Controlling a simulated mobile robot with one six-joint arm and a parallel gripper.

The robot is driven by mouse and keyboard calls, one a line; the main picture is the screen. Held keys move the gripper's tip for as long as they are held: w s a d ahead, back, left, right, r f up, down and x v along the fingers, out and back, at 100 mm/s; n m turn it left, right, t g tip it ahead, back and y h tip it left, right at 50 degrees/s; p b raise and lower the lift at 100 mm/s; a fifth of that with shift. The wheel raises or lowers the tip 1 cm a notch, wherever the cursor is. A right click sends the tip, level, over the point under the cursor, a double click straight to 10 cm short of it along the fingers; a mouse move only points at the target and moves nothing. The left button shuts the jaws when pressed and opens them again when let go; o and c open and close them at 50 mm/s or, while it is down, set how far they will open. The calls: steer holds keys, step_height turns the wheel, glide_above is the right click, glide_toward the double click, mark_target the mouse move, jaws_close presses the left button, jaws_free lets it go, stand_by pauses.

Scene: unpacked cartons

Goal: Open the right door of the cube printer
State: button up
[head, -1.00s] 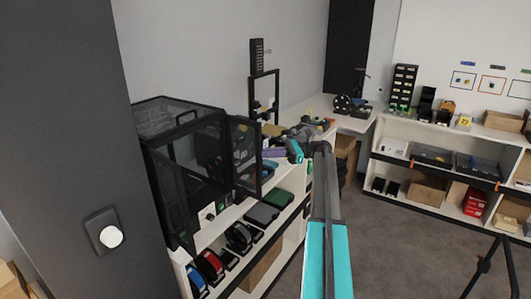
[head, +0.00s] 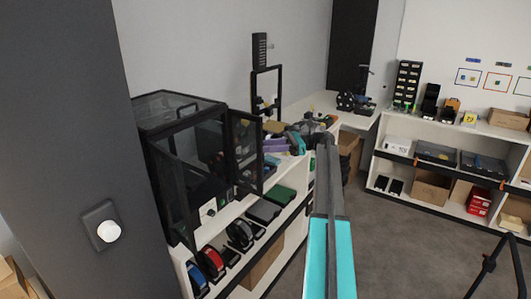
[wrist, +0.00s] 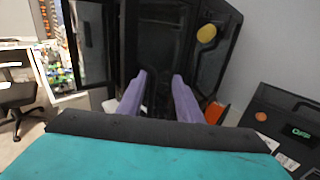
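The cube printer (head: 180,107) is a black-framed box with clear dark panels, on the white shelf unit at the left of the head view. Its left door (head: 172,195) stands swung out toward me. Its right door (head: 246,150) also stands out from the front, at an angle, with the dark interior showing between the doors. My gripper (head: 272,145) has purple fingers and is just right of the right door; contact cannot be told. In the wrist view my gripper (wrist: 159,75) has its fingers apart with nothing seen between them, facing black framed panels (wrist: 160,40).
Spools (head: 211,262) and dark boxes fill the lower shelf. A black frame machine (head: 266,90) stands behind the gripper. A black unit with a green display (wrist: 300,132) is at the right of the wrist view, an office chair (wrist: 18,95) at the left. Grey floor (head: 400,240) is open at right.

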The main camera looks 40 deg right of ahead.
steer(key=s+a+r+b, duration=0.2)
steer(key=s+a, duration=0.2)
steer(key=s, duration=0.3)
steer(key=s+a+r+b, duration=0.1)
steer(key=s+a+b, duration=0.1)
steer(key=s+a, duration=0.2)
steer(key=s, duration=0.3)
steer(key=shift+r, duration=0.35)
steer(key=shift+s, duration=0.1)
steer(key=shift+c, duration=0.3)
